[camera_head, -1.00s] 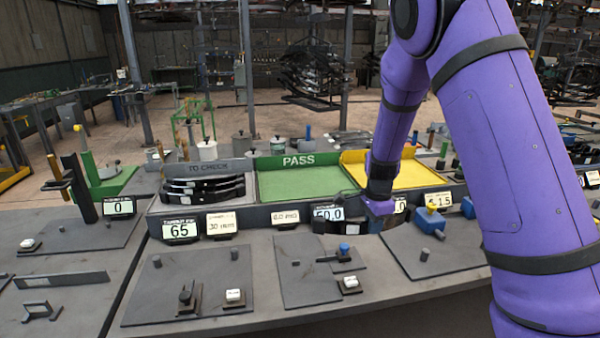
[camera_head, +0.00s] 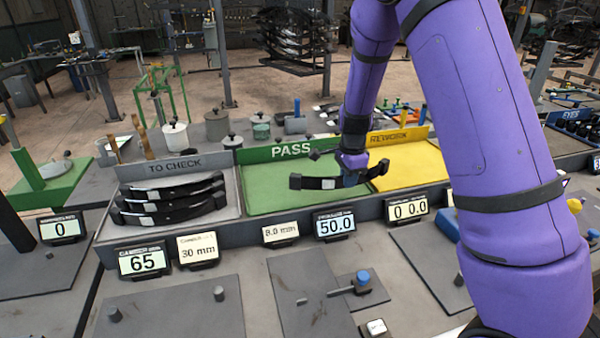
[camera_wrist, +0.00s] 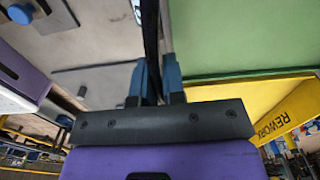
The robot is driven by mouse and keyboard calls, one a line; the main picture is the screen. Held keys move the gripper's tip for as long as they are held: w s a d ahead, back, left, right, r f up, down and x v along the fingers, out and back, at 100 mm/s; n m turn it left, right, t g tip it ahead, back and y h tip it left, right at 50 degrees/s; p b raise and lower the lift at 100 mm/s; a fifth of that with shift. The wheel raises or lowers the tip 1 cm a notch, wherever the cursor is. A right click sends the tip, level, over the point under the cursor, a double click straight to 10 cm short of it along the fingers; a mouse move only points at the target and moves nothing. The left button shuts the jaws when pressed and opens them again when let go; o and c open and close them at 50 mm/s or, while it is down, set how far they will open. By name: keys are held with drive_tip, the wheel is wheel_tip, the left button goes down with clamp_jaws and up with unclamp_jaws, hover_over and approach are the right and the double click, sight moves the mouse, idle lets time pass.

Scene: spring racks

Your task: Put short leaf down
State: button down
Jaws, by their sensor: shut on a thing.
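My gripper (camera_head: 350,178) is shut on a short black leaf (camera_head: 312,183) with a pale mark near its left end. In the head view the leaf appears over the front part of the green PASS tray (camera_head: 268,200), near its border with the yellow REWORK tray (camera_head: 415,180). I cannot tell whether the leaf touches the tray floor. In the wrist view the blue fingers (camera_wrist: 158,85) hold the dark leaf (camera_wrist: 151,35) edge-on, with the green tray (camera_wrist: 240,35) to its right and the grey bench to its left.
The grey TO CHECK tray (camera_head: 228,207) on the left holds several stacked black leaves (camera_head: 170,200). Small displays (camera_head: 143,262) line the bench in front of the trays. A blue-knobbed fixture (camera_head: 362,280) stands nearer. The rest of the green tray is clear.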

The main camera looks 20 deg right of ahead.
drive_tip(key=w+a, duration=0.3)
drive_tip(key=w, duration=0.1)
drive_tip(key=w+a+f, duration=0.1)
drive_tip(key=w+a, duration=0.2)
drive_tip(key=w, duration=0.1)
drive_tip(key=w+a, duration=0.3)
drive_tip(key=w, duration=0.1)
drive_tip(key=shift+w+f, duration=0.25)
drive_tip(key=shift+w, duration=0.1)
drive_tip(key=shift+d+f, duration=0.1)
drive_tip(key=shift+f, duration=1.6)
drive_tip(key=shift+f, duration=0.1)
drive_tip(key=c, duration=1.2)
unclamp_jaws()
drive_tip(key=shift+s, duration=0.1)
